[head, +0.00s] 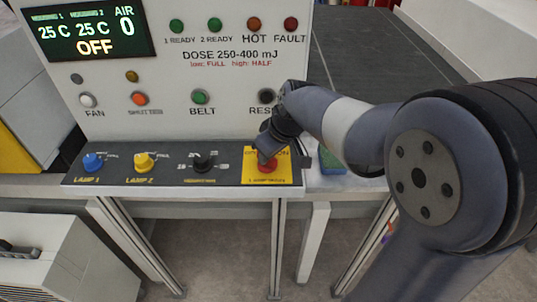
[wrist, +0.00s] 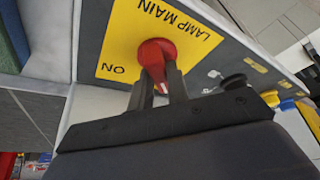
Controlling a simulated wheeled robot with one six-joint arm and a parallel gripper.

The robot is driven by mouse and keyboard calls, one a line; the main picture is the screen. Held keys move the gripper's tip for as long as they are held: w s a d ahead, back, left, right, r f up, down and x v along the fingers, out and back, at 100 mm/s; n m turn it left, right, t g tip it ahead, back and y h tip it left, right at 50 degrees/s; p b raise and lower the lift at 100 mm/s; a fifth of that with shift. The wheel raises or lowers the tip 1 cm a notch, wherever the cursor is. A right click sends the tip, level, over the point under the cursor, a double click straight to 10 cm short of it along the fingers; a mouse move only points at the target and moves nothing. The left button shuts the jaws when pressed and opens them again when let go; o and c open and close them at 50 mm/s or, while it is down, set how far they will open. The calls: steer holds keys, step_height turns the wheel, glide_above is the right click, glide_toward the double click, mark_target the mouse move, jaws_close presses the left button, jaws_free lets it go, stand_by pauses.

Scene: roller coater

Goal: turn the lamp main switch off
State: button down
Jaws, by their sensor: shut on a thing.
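The lamp main switch is a red rotary knob (head: 267,167) on a yellow plate (head: 284,178) at the right end of the control ledge. In the wrist view the red knob (wrist: 156,52) sits between my two fingers, with its white pointer line toward my gripper. The yellow plate (wrist: 119,37) reads LAMP MAIN, with ON at its lower left. My gripper (head: 266,151) reaches down onto the knob, and its fingers (wrist: 160,86) are shut on it. The fingers and arm hide part of the plate, and I cannot read an OFF mark.
Left of it are the black selector (head: 204,162), yellow LAMP 2 knob (head: 145,162) and blue LAMP 1 knob (head: 93,162). Push buttons and lights fill the panel above. The display (head: 88,34) reads OFF. A green-blue object (head: 330,162) lies right of the ledge.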

stand_by(0.3)
steer(key=c, duration=1.4)
jaws_free()
steer(key=shift+o, duration=0.2)
steer(key=v, duration=1)
steer(key=shift+r+b, duration=0.4)
steer(key=shift+b, duration=0.05)
steer(key=shift+f, duration=0.1)
steer(key=p+x, duration=0.1)
steer(key=x, duration=0.9)
steer(key=shift+f, duration=0.35)
steer(key=shift+r, duration=0.1)
